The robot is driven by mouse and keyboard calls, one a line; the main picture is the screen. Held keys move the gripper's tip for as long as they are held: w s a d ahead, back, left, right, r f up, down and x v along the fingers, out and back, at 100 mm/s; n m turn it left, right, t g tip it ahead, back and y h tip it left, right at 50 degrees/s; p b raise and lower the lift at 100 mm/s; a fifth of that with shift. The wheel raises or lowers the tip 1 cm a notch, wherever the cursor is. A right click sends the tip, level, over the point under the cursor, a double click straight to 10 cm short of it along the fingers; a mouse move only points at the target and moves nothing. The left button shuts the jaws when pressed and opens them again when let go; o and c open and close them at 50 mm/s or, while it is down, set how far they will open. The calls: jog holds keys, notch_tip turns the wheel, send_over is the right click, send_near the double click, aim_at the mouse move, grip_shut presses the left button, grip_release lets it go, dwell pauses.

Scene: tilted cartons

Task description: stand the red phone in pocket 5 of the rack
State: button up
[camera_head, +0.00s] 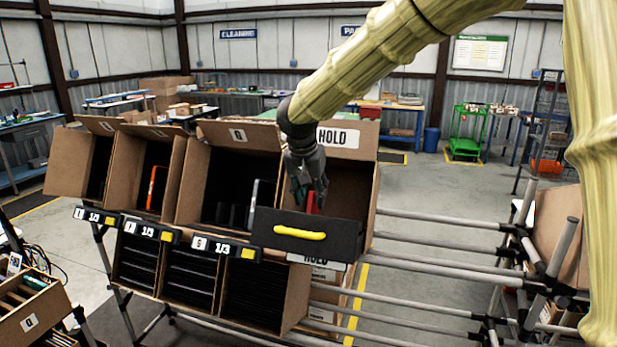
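My gripper (308,194) points down into the carton marked HOLD (352,182), behind a black front panel with a yellow handle. A small red piece (311,203), likely the red phone, shows between or just beside the fingertips; its lower part is hidden by the black panel. Whether the fingers are closed on it is too small to tell. An upright orange-edged item (152,187) stands in a carton to the left, and a pale-edged item (253,203) stands in the carton beside the HOLD one. I cannot make out which part is pocket 5.
Tilted open cartons (85,165) line the upper tier, with number labels (222,248) along the front rail. Lower cartons (262,295) hold dark slotted inserts. The black panel (340,240) stands close in front of my gripper. Bare grey rails (440,217) run to the right.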

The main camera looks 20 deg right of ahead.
jog(key=shift+x, duration=1.05)
jog(key=shift+s+a, duration=0.1)
jog(key=shift+c, duration=0.2)
grip_shut()
jog(key=c, duration=0.6)
grip_release()
grip_shut()
jog(key=shift+w+d+r+p, duration=0.45)
jog(key=shift+w+r+p, duration=0.25)
jog(key=shift+r+p, duration=0.7)
jog(key=shift+w+d+r+p, duration=0.6)
jog(key=shift+r+p, duration=0.45)
jog(key=shift+r, duration=0.7)
jog(key=shift+w+d+r+p, duration=0.35)
jog(key=shift+w+r+p, duration=0.45)
jog(key=shift+r+p, duration=0.6)
jog(key=shift+r, duration=0.15)
